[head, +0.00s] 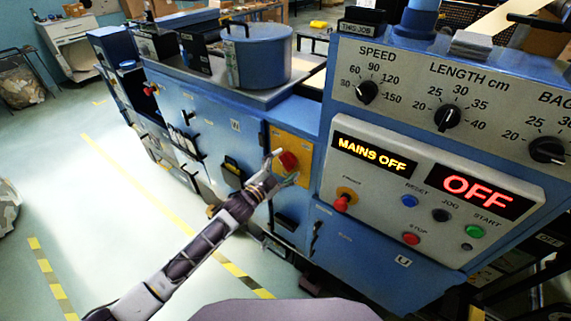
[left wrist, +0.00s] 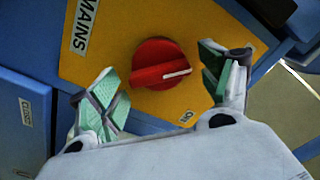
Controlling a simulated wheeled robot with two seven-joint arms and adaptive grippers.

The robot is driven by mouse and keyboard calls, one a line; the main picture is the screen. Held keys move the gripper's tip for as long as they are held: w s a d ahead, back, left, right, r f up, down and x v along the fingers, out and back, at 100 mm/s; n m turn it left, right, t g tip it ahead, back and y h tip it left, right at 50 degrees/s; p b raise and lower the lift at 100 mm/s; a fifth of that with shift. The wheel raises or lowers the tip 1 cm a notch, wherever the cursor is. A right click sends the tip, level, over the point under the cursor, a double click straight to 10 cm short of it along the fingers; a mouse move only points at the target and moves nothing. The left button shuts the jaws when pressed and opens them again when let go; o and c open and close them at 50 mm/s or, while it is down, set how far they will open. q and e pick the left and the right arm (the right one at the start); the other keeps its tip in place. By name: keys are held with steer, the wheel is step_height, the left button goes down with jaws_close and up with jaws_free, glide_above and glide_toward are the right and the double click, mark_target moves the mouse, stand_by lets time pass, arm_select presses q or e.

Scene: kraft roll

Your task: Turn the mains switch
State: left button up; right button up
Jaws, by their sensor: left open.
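The mains switch is a red round knob (head: 288,161) on a yellow plate (head: 303,148) on the blue machine's side. In the left wrist view the knob (left wrist: 158,55) has a white mark pointing right and slightly up. The plate (left wrist: 110,50) bears a MAINS label at upper left and a small label below the knob that seems to read On. My left gripper (head: 284,168) is open in front of the knob. Its green-padded fingers stand on either side of the knob in the left wrist view (left wrist: 162,80), with visible gaps. My right gripper is out of view.
The control panel (head: 420,200) stands right of the switch; its displays (head: 371,154) read MAINS OFF and OFF. A red stop knob (head: 342,202) and several buttons are on it. A blue pot (head: 258,58) stands on the machine.

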arm_select(q)
steer(key=v, duration=1)
steer(key=shift+s+a, duration=0.15)
steer(key=shift+s, duration=0.05)
stand_by(0.8)
